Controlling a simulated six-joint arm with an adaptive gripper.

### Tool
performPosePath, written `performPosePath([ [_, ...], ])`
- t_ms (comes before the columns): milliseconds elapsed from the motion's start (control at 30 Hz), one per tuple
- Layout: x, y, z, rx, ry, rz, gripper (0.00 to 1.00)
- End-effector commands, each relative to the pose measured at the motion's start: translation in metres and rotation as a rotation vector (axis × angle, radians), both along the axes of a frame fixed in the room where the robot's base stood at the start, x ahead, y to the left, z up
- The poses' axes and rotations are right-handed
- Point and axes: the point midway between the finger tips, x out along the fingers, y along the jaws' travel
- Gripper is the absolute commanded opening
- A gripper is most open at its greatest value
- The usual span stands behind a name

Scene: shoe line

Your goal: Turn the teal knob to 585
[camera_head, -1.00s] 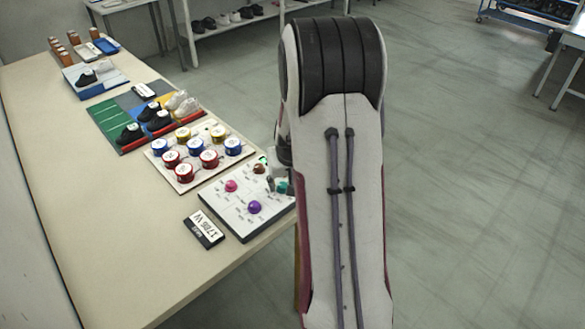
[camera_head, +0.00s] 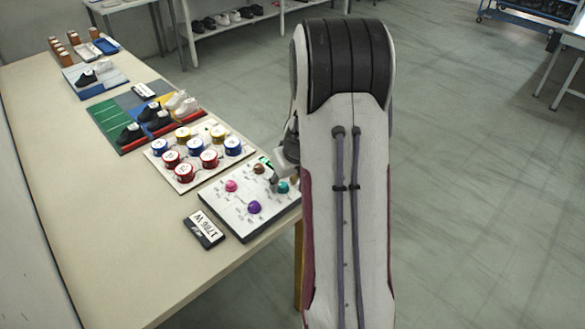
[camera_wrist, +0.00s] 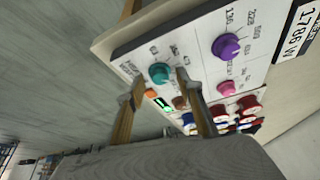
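The teal knob (camera_head: 282,187) sits at the right edge of the white control panel (camera_head: 222,204), partly beside my arm. It also shows in the wrist view (camera_wrist: 160,73). My gripper (camera_wrist: 160,80) is open, with one fingertip on each side of the teal knob and a visible gap between them. I cannot tell whether either finger touches the knob. A small green-lit display (camera_wrist: 159,102) lies near the knob; its reading and the scale marks are too small to read. In the head view my gripper is mostly hidden behind my arm.
The panel also carries a purple knob (camera_head: 254,207), a pink knob (camera_head: 232,186) and a brown knob (camera_head: 259,168). A label block (camera_head: 204,229) lies in front. A board of colored round pieces (camera_head: 184,178) stands behind. The table's front left is clear.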

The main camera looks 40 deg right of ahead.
Motion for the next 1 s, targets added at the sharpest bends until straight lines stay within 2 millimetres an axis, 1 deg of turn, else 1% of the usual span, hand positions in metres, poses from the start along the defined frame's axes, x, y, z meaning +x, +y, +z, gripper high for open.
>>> performPosePath([
  [733, -0.001, -0.003, 0.0, 0.0, 0.0, 0.252, 0.36],
  [1000, -0.013, -0.003, 0.031, -0.001, -0.002, 0.252, 0.36],
])
